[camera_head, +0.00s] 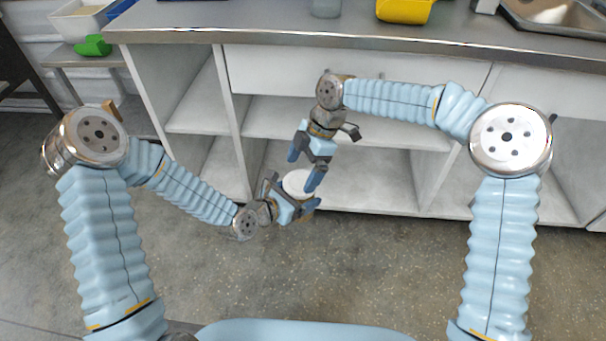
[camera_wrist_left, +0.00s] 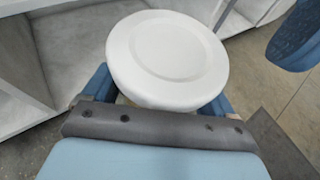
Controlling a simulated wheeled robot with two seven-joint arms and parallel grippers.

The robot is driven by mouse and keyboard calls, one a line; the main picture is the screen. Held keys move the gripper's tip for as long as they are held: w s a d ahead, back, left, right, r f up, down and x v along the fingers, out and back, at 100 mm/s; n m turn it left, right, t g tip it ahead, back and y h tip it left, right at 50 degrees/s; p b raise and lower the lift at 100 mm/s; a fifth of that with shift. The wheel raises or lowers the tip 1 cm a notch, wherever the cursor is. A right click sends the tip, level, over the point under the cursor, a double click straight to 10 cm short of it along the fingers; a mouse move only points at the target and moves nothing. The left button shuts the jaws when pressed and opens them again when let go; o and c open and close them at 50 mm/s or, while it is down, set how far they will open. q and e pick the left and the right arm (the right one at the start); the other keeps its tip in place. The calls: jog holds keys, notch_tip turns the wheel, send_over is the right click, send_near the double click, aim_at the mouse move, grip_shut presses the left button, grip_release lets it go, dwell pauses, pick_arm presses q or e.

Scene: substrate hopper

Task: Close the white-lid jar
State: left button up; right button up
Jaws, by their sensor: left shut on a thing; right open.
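The white-lid jar shows in the head view as a round white lid (camera_head: 298,183) in front of the open lower shelf. My left gripper (camera_head: 302,207) is shut on the jar below the lid and holds it off the floor. In the left wrist view the lid (camera_wrist_left: 167,55) sits on top of the jar, and the body below is mostly hidden; I cannot tell how tightly the lid sits. My right gripper (camera_head: 303,165) is open above and beside the lid, with its fingers pointing down. One blue right finger (camera_wrist_left: 295,38) shows at the upper right of the wrist view.
A metal counter (camera_head: 250,38) with white open shelves runs across the back. A green object (camera_head: 93,46) lies on a side table at left. The speckled floor (camera_head: 390,270) is clear.

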jog(key=shift+r, duration=0.35)
jog(key=shift+s+a+f+n+h, duration=0.25)
jog(key=shift+n+h, duration=0.1)
jog(key=shift+n, duration=0.2)
jog(key=shift+s+a+f+n+h, duration=0.1)
jog(key=shift+a+f+n+h, duration=0.1)
jog(key=shift+n+h, duration=0.25)
jog(key=shift+a+r+n+h, duration=0.15)
jog(key=shift+n+h, duration=0.15)
jog(key=shift+n, duration=0.5)
jog(key=shift+r+n+t+h, duration=0.3)
jog(key=shift+n+t, duration=0.1)
jog(key=shift+n, duration=0.3)
jog(key=r+n, duration=0.2)
jog(key=r+t+h, duration=0.1)
jog(key=shift+w+d+n, duration=0.15)
jog(key=shift+d+n, duration=0.1)
jog(key=shift+n, duration=0.15)
